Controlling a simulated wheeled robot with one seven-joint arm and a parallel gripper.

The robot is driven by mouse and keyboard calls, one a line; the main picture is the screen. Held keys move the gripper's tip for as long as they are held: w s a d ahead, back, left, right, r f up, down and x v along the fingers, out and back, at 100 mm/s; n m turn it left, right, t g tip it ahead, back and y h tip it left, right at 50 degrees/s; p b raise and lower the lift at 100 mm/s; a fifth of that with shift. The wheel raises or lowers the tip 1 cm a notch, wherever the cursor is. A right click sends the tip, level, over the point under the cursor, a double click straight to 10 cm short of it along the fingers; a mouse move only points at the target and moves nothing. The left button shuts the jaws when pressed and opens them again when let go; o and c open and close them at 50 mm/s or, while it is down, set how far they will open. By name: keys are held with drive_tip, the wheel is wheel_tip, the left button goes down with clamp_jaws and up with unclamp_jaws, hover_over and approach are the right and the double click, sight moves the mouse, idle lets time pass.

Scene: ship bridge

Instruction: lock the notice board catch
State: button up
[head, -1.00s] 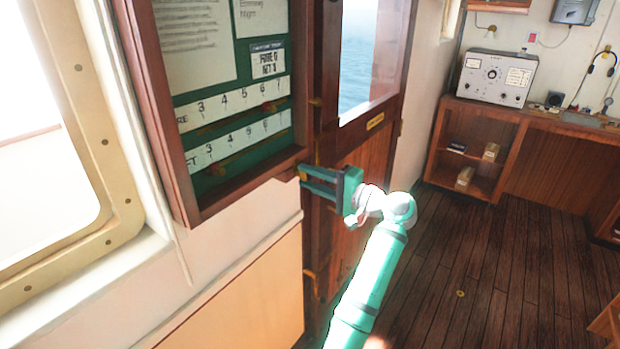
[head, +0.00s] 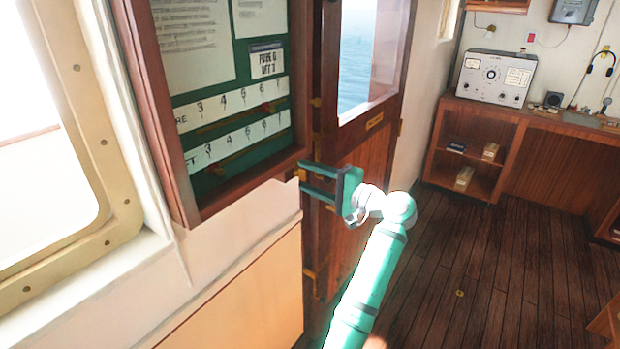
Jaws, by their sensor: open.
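The notice board (head: 178,165) hangs on the left wall in a dark wooden frame, with a green backing, papers and numbered white strips. My gripper (head: 300,182) is at the lower right corner of the frame. Its two dark fingers are open, one above the other, and point left toward the frame's edge. A small brass-coloured piece (head: 301,174) shows by the upper fingertip; it may be the catch, but it is too small to tell how it is set. I cannot tell whether the fingers touch it.
A wooden door (head: 372,150) with a window stands just behind my gripper. A cream panel (head: 245,290) juts from the wall below the board. A desk with a grey radio set (head: 495,78) stands at the back right. The plank floor (head: 460,260) is clear.

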drive_tip(key=v, duration=1.1)
